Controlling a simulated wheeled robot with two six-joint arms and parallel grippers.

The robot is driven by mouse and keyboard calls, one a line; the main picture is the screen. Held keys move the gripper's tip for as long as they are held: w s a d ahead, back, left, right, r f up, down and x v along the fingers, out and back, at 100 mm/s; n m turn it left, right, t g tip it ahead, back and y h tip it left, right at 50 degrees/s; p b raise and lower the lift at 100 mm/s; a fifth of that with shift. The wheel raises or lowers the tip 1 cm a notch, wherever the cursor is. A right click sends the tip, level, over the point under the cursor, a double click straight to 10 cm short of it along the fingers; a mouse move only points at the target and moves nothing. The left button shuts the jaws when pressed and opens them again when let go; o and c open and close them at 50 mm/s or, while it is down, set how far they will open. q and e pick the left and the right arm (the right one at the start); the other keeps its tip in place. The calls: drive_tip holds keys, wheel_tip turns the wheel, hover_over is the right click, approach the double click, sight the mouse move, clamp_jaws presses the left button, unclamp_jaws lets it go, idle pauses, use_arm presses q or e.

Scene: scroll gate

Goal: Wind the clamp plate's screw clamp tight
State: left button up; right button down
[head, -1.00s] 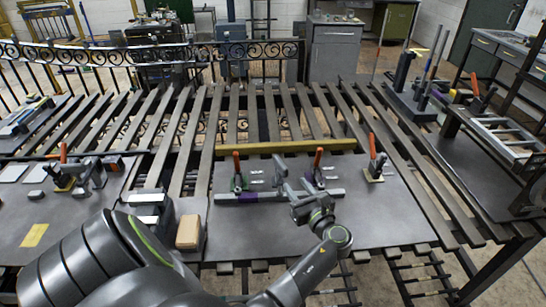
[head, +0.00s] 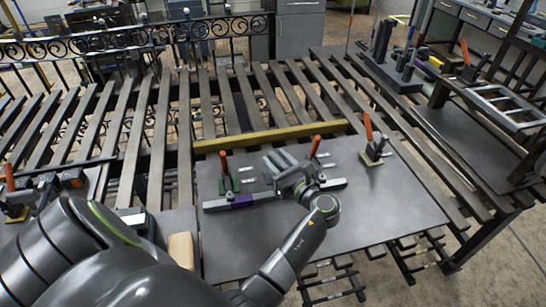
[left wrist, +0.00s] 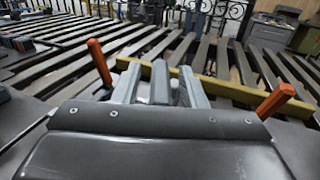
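The clamp plate (head: 375,217) is a dark sheet lying on the slatted bench. A grey bar (head: 328,184) with a purple section (head: 242,201) lies across it. Orange-handled clamps stand on it: one on a green base (head: 227,184) at left, one on a yellow base (head: 372,158) at right, and one with its handle (head: 315,147) just beyond my gripper. My left gripper (head: 274,161) is low over the bar's middle. In the left wrist view its fingers (left wrist: 159,83) are apart, with a grey piece between them; contact is unclear. The screw clamp is not clearly visible, probably hidden by my wrist.
A yellow-brown beam (head: 270,135) lies behind the plate. A tan block (head: 181,249) sits at the plate's left edge. A dark block with upright posts (head: 385,70) and a grey frame (head: 505,105) stand at right. The plate's front right is clear.

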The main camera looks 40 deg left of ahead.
use_arm(q)
drive_tip(key=shift+d, duration=0.1)
use_arm(e)
drive_tip(key=shift+d, duration=0.15)
use_arm(q)
drive_tip(key=shift+r, duration=0.1)
drive_tip(key=shift+c, duration=0.7)
clamp_jaws()
drive_tip(key=shift+s+r+m+t+p, duration=0.15)
drive_tip(key=shift+m+t+p, duration=0.25)
drive_tip(key=shift+t+p, duration=0.3)
drive_tip(key=m+t+h+p, duration=0.2)
drive_tip(key=t+p, duration=0.1)
drive_tip(key=p, duration=0.1)
drive_tip(key=shift+m+t+h, duration=0.3)
drive_tip(key=shift+m+h, duration=0.1)
drive_tip(key=m+t+h+p, duration=0.1)
drive_tip(key=m+t+h, duration=0.2)
drive_tip(key=shift+p, duration=0.4)
drive_tip(key=shift+m+t+h, duration=0.8)
drive_tip(key=shift+m+h, duration=0.1)
drive_tip(key=shift+h, duration=0.5)
use_arm(e)
wheel_tip(320, 180, up, 8)
drive_tip(key=shift+f, duration=0.2)
use_arm(q)
drive_tip(key=shift+m+h+p, duration=0.3)
drive_tip(key=shift+h, duration=0.1)
use_arm(e)
drive_tip(key=shift+s+d, duration=0.1)
